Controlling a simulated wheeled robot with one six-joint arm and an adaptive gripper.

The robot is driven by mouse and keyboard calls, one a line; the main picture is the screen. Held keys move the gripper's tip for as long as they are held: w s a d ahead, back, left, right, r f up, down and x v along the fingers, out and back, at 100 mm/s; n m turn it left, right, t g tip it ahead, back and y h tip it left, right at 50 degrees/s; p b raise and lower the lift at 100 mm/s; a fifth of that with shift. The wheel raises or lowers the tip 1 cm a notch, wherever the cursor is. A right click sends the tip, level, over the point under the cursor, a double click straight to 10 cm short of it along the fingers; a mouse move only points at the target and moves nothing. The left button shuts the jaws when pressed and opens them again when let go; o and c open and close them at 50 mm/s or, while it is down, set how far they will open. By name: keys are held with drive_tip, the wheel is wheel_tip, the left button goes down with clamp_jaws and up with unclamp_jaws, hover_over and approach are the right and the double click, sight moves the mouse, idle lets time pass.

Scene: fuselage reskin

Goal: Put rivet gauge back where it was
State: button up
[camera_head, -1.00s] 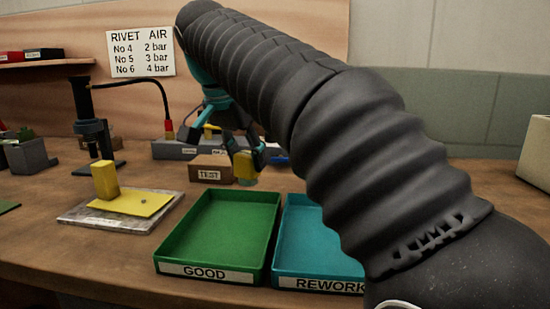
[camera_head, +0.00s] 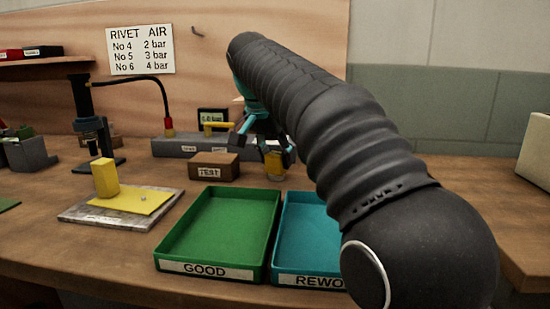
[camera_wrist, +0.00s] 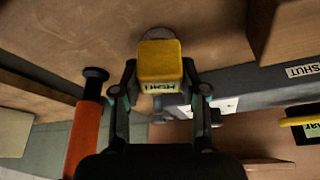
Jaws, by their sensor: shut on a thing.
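My gripper (camera_head: 275,155) is shut on a yellow block with a dark-lettered label, which I take for the rivet gauge (camera_wrist: 160,65). The block sits between the two fingers in the wrist view. In the head view it (camera_head: 273,163) hangs below my gripper, right of the TEST block and behind the blue REWORK tray. A grey round shape shows just past the block in the wrist view. I cannot tell whether the block touches the table.
A brown TEST block (camera_head: 214,165) and a long grey unit (camera_head: 185,147) stand close by. The green GOOD tray (camera_head: 218,265) and blue REWORK tray (camera_head: 285,275) are in front. A yellow block (camera_head: 105,178) stands on a plate at left. A red-orange cylinder (camera_wrist: 82,140) shows in the wrist view.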

drive_tip(key=o, duration=1.3)
drive_tip(key=shift+f, duration=0.1)
drive_tip(key=p+v, duration=0.1)
drive_tip(key=v, duration=1.1)
